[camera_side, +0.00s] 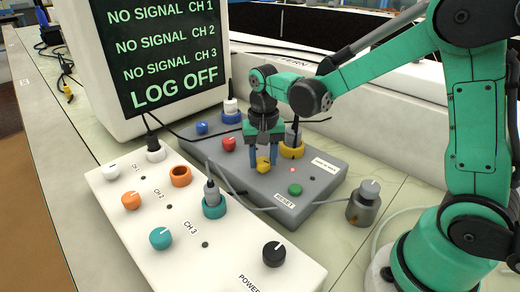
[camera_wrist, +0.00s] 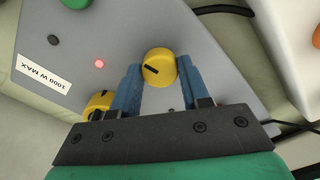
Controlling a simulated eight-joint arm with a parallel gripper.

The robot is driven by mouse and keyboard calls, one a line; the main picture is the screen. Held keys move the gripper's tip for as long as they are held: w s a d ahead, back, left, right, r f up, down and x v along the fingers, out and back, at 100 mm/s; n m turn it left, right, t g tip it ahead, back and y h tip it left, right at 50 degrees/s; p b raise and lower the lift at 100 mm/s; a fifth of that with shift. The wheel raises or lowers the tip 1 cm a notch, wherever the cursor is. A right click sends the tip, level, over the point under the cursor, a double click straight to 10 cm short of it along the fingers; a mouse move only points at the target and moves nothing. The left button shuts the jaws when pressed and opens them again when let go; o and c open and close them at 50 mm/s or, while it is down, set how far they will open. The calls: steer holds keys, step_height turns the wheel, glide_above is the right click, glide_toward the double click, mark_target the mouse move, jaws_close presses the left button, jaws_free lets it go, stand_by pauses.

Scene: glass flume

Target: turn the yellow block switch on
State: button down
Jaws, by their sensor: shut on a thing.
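The yellow block switch (camera_side: 263,165) is a small round yellow knob on the grey box (camera_side: 325,181). In the wrist view the yellow knob (camera_wrist: 159,67) has a dark pointer line, and it sits between my blue fingertips. My gripper (camera_side: 264,163) points down over the grey box and is shut on the knob, with a finger at either side. In the wrist view the gripper (camera_wrist: 158,72) shows both fingers against the knob. A red light (camera_wrist: 99,63) glows on the grey box near the "1000 W MAX" label.
The white box (camera_side: 200,240) with orange and teal knobs stands in front. The monitor (camera_side: 160,50) reads NO SIGNAL. Cables cross nearby.

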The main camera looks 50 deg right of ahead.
mark_target(263, 161)
steer(key=shift+m, duration=0.9)
steer(key=shift+c, duration=2.1)
jaws_free()
steer(key=shift+r, duration=2.8)
